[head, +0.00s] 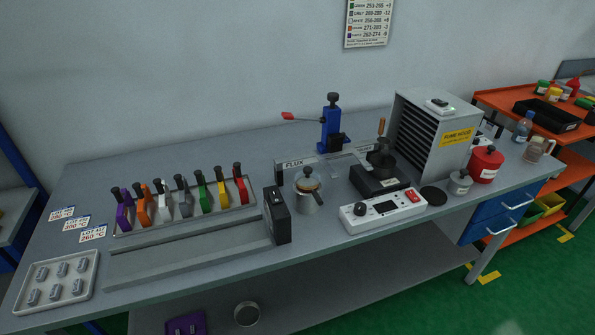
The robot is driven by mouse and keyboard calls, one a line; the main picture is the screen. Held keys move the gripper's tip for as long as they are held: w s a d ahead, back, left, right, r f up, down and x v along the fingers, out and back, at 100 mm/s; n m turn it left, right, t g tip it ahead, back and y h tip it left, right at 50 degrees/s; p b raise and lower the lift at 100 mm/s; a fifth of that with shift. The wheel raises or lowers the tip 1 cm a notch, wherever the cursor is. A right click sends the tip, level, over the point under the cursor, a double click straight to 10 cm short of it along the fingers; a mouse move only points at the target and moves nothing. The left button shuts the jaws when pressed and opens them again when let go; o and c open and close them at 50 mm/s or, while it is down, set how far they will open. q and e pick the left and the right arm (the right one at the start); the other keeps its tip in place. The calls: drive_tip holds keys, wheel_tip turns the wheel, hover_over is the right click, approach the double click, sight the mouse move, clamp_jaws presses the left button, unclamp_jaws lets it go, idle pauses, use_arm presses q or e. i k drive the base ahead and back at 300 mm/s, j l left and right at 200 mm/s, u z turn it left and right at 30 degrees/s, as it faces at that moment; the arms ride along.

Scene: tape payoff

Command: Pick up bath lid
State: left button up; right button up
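A black bath-like unit (372,183) stands right of the table's middle. On top of it is a dark round pot or cover (381,160) with a dark knob-like part and an upright wooden handle; I cannot tell whether this is the bath lid. A flat black disc (433,196) lies on the table just right of the unit, apart from it, and could also be the lid. Neither of my grippers is in view, and nothing is seen held.
A white control box (383,209) sits in front of the black unit. The fume hood (434,128) rises behind. A small metal pot (459,182) and red container (486,164) stand right of the disc. The flux pot (309,196) is left. The table's front right strip is clear.

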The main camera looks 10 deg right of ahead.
sight(307, 177)
drive_tip(key=i+j+z, duration=0.1)
drive_tip(key=j, duration=0.3)
drive_tip(key=i+j+z, duration=0.1)
drive_tip(key=j, duration=0.3)
drive_tip(key=i+j+z, duration=0.15)
drive_tip(key=j, duration=0.3)
